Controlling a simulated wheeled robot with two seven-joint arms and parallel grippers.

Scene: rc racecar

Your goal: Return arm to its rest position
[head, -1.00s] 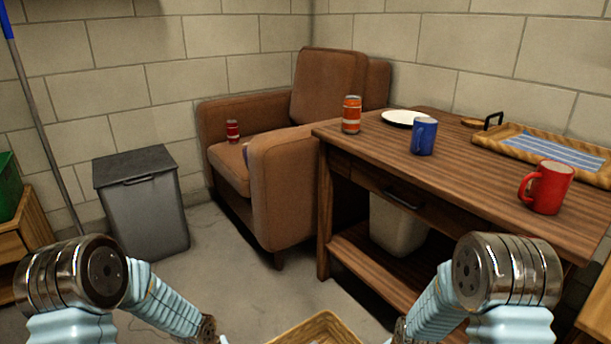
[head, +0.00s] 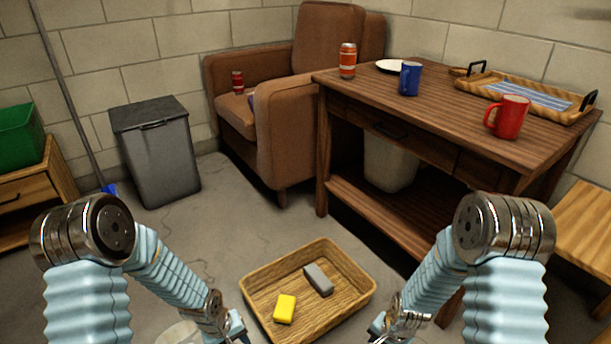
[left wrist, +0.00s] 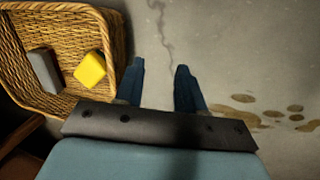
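My left arm comes in from the left in the head view, bent downward. My left gripper (head: 240,334) shows only partly at the bottom edge, left of the wicker basket (head: 262,312). In the left wrist view the left gripper (left wrist: 158,85) has its two dark blue fingers apart, with only bare floor between them. The basket (left wrist: 112,40) lies to their left there. My right arm comes in from the right in the head view, with its lower end (head: 382,328) right of the basket. Its fingertips are cut off by the bottom edge.
The basket holds a yellow block (head: 285,308) and a grey block (head: 318,279). A wooden table (head: 450,125) at right bears a red mug (head: 508,118), blue mug (head: 410,79), orange can (head: 347,61) and tray (head: 541,98). A grey bin (head: 160,160) and brown armchair (head: 282,140) stand behind.

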